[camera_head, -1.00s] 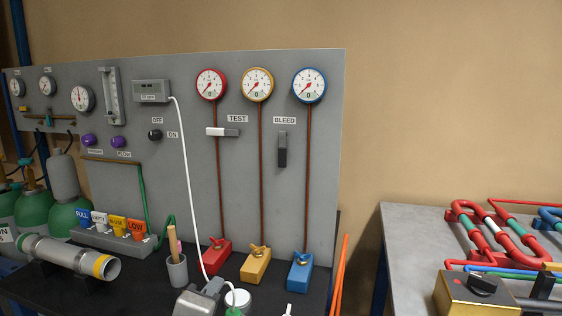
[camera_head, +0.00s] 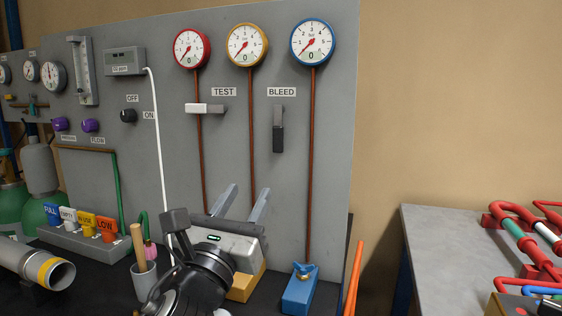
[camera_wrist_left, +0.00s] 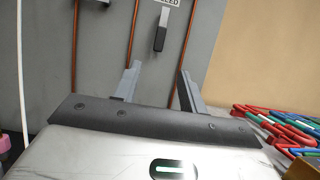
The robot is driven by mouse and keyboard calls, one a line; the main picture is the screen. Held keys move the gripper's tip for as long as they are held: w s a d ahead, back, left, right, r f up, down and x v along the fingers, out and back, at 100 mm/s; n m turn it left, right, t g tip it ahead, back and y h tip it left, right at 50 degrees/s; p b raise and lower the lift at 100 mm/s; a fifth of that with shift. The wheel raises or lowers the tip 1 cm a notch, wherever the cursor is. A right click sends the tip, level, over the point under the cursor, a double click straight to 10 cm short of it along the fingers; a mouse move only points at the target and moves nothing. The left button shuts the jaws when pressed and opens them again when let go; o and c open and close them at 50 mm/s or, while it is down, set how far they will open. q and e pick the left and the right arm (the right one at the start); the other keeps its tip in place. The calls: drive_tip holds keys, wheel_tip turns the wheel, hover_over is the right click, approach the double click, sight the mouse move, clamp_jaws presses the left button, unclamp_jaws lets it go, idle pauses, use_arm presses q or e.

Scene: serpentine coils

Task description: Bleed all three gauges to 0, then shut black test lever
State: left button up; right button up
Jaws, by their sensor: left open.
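Three round gauges hang on the grey panel: red-rimmed (camera_head: 192,48), yellow-rimmed (camera_head: 247,45) and blue-rimmed (camera_head: 312,42). Their needles all point to the lower left, and each dial bears a 0 at the bottom. Under the TEST label, a lever (camera_head: 205,108) with a white end on the left lies level. Under the BLEED label, a black-ended lever (camera_head: 278,138) hangs straight down; it also shows in the left wrist view (camera_wrist_left: 160,38). My left gripper (camera_head: 245,194) is open and empty, fingers up, below both levers. In the left wrist view its fingertips (camera_wrist_left: 157,70) frame bare panel. My right gripper is out of view.
A yellow block (camera_head: 240,288) and a blue block (camera_head: 300,291) with wing valves stand at the pipe feet. A cup (camera_head: 144,283) holding a stick stands left of my arm. Several coloured tags (camera_head: 85,223) are further left. A grey table (camera_head: 440,245) with coils is right.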

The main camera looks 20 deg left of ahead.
sight(277, 143)
use_arm(q)
drive_tip(key=p+x, duration=0.1)
drive_tip(key=x, duration=1.5)
drive_tip(key=shift+f+p, duration=0.15)
drive_tip(key=shift+p, duration=0.15)
clamp_jaws()
